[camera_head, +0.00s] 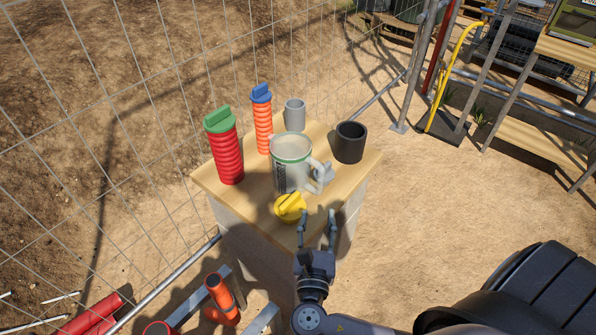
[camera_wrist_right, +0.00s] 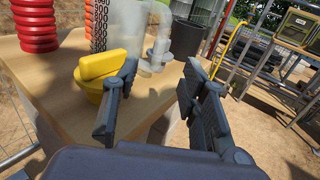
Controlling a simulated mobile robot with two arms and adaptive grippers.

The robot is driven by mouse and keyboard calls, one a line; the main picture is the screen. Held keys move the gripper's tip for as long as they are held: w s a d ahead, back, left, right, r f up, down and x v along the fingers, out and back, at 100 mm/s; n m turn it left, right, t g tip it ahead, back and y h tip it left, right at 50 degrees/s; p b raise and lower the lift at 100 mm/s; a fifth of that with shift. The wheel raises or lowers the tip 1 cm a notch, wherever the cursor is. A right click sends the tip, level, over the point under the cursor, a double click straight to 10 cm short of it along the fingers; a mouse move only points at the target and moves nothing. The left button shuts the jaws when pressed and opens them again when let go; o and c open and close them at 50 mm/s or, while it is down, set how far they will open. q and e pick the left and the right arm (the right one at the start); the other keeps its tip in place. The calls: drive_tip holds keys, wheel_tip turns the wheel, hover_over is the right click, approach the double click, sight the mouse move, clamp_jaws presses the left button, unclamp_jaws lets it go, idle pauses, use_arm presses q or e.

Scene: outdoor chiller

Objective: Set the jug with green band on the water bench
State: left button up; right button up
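The jug with green band (camera_head: 290,172) is a clear, pale jug standing upright on a small wooden-topped stand (camera_head: 237,197). Its handle faces right and toward me. In the right wrist view the jug (camera_wrist_right: 128,28) shows its measuring scale and handle, with its top cut off. My right gripper (camera_head: 318,214) is open and empty, in front of the jug near the stand's front edge. In the right wrist view its two fingers (camera_wrist_right: 160,85) are spread with nothing between them. My left gripper is not in view. I cannot tell which surface is the water bench.
A yellow lidded item (camera_head: 290,208) sits just before the jug, close to my right gripper. A red ribbed bottle (camera_head: 228,157), an orange ribbed bottle (camera_head: 263,124), a grey cup (camera_head: 294,114) and a dark cup (camera_head: 350,143) surround the jug. Wooden shelving (camera_head: 535,137) stands right.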

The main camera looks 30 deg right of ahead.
sight(320, 183)
drive_tip(key=x, duration=0.8)
drive_tip(key=shift+d, duration=0.1)
drive_tip(key=p+x, duration=0.1)
drive_tip(key=x, duration=0.4)
clamp_jaws()
idle(0.4)
